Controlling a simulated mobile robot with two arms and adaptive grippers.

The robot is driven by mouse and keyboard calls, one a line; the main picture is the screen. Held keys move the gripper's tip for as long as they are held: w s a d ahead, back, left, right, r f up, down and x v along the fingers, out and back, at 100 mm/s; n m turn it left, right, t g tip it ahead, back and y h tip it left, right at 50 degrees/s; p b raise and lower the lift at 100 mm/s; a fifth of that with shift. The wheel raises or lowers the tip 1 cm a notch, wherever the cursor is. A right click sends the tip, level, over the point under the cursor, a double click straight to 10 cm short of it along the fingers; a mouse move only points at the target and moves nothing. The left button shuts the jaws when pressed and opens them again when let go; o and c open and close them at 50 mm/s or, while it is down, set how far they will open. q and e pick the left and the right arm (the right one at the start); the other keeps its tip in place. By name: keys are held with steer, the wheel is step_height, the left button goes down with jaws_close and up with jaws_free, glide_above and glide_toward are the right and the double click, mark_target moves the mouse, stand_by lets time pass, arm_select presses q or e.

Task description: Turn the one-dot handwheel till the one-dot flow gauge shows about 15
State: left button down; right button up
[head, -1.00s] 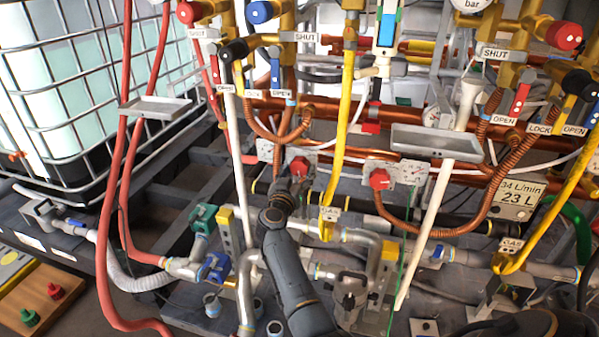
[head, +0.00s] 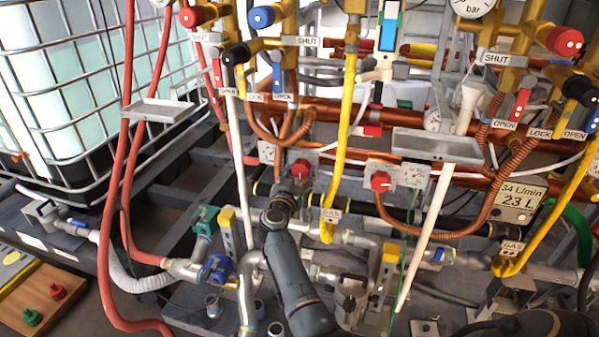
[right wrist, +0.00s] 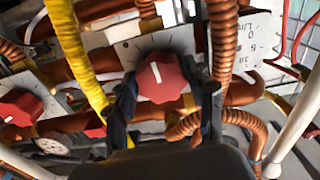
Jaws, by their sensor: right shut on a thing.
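A red handwheel (right wrist: 163,80) with a white pointer line stands on a pale marked plate (right wrist: 128,52) in the right wrist view. It also shows in the head view (head: 300,168). My right gripper (right wrist: 165,95) has one dark finger on each side of this wheel and is shut on it; in the head view the gripper (head: 291,186) reaches it from below. A second red handwheel (head: 380,181) sits to its right on a similar plate. I cannot make out dots on either wheel. A small round gauge (head: 433,119) is partly hidden and its reading is illegible. My left gripper is not in view.
A yellow hose (head: 346,120) hangs close to the held wheel, and a corrugated copper hose (right wrist: 222,45) runs beside my finger. A grey tray (head: 437,145) and a slanting white pipe (head: 425,235) stand to the right.

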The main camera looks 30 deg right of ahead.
steer(key=m+p, duration=0.3)
steer(key=m, duration=0.3)
steer(key=shift+w+a, duration=0.1)
steer(key=shift+m, duration=0.9)
steer(key=shift+m+p, duration=0.3)
steer(key=shift+m, duration=1.5)
steer(key=m, duration=0.3)
steer(key=shift+r+m+b, duration=0.1)
steer(key=shift+m+b, duration=0.25)
steer(key=shift+m, duration=0.75)
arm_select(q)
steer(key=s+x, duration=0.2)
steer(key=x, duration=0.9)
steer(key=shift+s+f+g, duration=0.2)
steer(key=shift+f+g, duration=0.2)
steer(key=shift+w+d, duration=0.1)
